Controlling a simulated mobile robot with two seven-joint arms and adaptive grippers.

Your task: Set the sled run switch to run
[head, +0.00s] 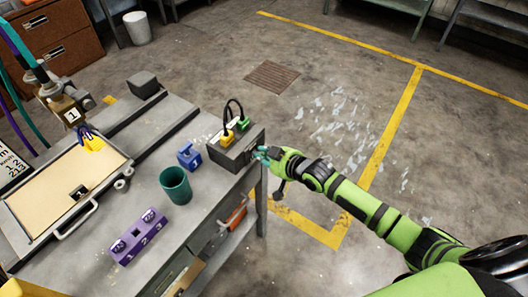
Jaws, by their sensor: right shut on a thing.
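A dark grey control box (234,150) stands at the right end of the workbench, with a yellow plug (227,139) and a green plug (243,124) joined by a black cable loop on top. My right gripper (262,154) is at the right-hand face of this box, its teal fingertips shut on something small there. This appears to be the sled run switch. The fingers hide it, so its position cannot be read. My left gripper is not in view.
On the grey workbench (205,204) are a green cup (175,185), a blue block (189,156), a purple numbered block (138,236) and a tan-bedded tray (65,180). A striper nozzle assembly (67,110) hangs over the tray. Open floor lies to the right.

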